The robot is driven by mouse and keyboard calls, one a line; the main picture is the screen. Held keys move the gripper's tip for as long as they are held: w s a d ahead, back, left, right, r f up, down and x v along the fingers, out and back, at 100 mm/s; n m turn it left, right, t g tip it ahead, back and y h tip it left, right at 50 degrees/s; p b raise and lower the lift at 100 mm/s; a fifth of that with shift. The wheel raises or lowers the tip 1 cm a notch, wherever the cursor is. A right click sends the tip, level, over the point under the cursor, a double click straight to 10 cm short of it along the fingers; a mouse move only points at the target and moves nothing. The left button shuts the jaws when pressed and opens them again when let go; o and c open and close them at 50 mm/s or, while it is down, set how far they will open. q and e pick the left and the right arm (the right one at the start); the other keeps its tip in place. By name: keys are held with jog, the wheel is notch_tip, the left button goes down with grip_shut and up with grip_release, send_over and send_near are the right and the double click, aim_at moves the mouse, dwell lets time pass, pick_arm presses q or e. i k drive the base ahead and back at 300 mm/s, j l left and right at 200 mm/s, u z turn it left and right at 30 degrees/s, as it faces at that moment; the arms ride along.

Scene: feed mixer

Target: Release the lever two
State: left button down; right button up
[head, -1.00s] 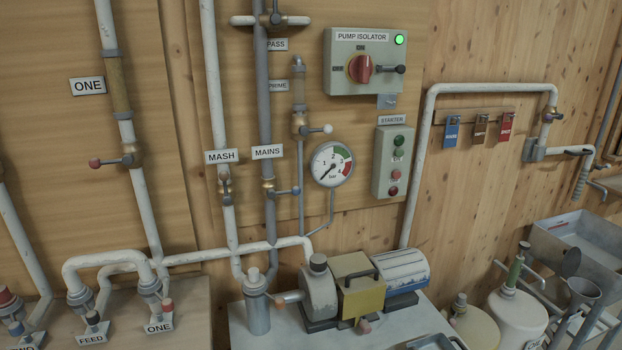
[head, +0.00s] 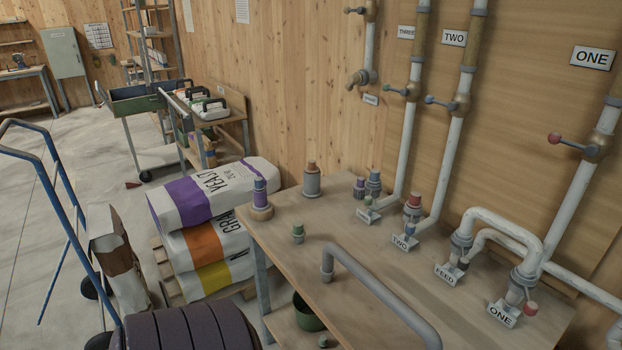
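The pipe labelled TWO (head: 453,38) runs down the wall panel. Its valve carries a blue-tipped lever (head: 440,101) sticking out to the left. Below it, a fitting on the bench has its own TWO label (head: 400,243), a red top (head: 413,199) and a small blue-tipped part (head: 410,229). The finer state of that part is too small to tell. Neither of my grippers is in view.
The bench (head: 290,240) also bears FEED (head: 446,274) and ONE (head: 502,313) fittings, loose couplings and a bent grey pipe (head: 380,290) along its front. Stacked sacks (head: 205,240) and a blue hand truck (head: 60,190) stand left. Floor beyond is partly clear.

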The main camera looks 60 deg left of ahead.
aim_at(410, 228)
jog(key=u, duration=1.25)
